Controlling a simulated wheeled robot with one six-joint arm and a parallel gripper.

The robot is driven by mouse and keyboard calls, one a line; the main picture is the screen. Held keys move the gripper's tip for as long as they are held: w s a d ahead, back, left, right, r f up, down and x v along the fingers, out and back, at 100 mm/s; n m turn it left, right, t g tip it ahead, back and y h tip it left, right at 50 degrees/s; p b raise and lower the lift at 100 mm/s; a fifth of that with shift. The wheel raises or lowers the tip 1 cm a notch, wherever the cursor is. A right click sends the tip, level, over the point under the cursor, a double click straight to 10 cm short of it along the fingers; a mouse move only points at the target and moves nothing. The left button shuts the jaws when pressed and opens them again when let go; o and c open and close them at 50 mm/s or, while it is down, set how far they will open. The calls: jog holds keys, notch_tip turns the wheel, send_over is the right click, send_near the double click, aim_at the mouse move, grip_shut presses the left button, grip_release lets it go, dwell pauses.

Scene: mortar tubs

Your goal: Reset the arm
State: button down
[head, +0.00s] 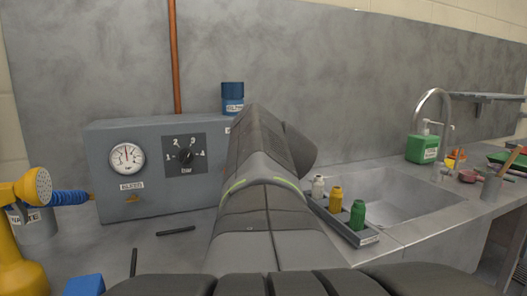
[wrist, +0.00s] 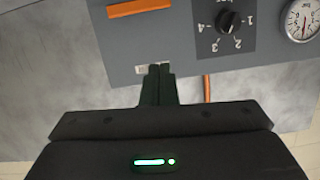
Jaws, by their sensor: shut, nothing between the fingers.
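My arm (head: 265,190) rises through the middle of the head view and reaches toward the wall, in front of the grey box's right end. The head view does not show my gripper; the arm hides that region. In the wrist view my gripper (wrist: 160,70) is shut, its two dark fingers together with nothing between them. The fingertips overlap the edge of the grey box (wrist: 180,40), beside a small white label; I cannot tell whether they touch it. The wrist view is upside down.
The grey box (head: 200,195) carries a gauge (head: 127,157), a knob (head: 185,155) and a blue jar (head: 232,97). A tray (head: 362,238) of small bottles sits right of my arm, by the sink (head: 400,195). A yellow watering can (head: 18,250) stands at left.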

jog(key=f+b+x, duration=0.1)
jog(key=x, duration=1)
jog(key=w+d+r+m+y+p, duration=0.1)
jog(key=d+m+y+p, duration=0.2)
jog(key=d+m+p, duration=0.3)
jog(key=m+p, duration=0.3)
jog(key=p, duration=0.4)
jog(key=shift+w+r, duration=0.25)
jog(key=shift+w, duration=0.05)
jog(key=shift+d+p, duration=0.15)
jog(key=shift+p, duration=0.15)
jog(key=shift+f+b, duration=0.2)
jog(key=shift+b, duration=0.1)
